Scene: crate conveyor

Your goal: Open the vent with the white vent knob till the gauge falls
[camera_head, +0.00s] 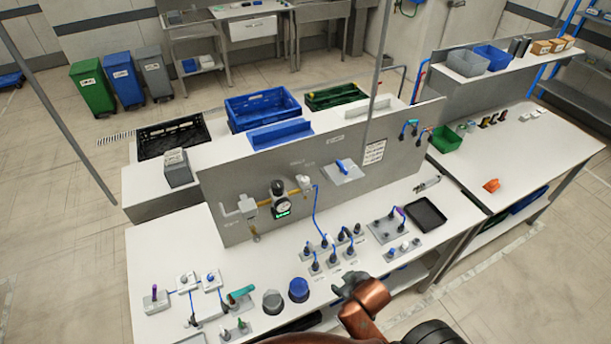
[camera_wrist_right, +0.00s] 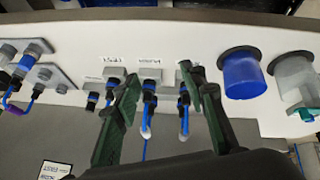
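A small white knob (camera_head: 305,182), which looks like the vent knob, sits on the upright grey panel at the right end of a brass pipe. The gauge (camera_head: 281,210), dark with a green lit display, hangs on the same pipe to its left; its reading is too small to make out. My right gripper (camera_head: 350,288) is over the front of the bench, well apart from the knob. In the right wrist view its two dark green fingers (camera_wrist_right: 159,75) are spread and empty, above black connectors with blue cables. The knob is not seen there. My left gripper is not in view.
A blue cap (camera_head: 298,290) and a grey cap (camera_head: 272,301) stand left of my right gripper. Connector blocks (camera_head: 330,250) with blue cables lie between it and the panel (camera_head: 330,200). A black tray (camera_head: 426,215) lies to the right. The bench's middle left is clear.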

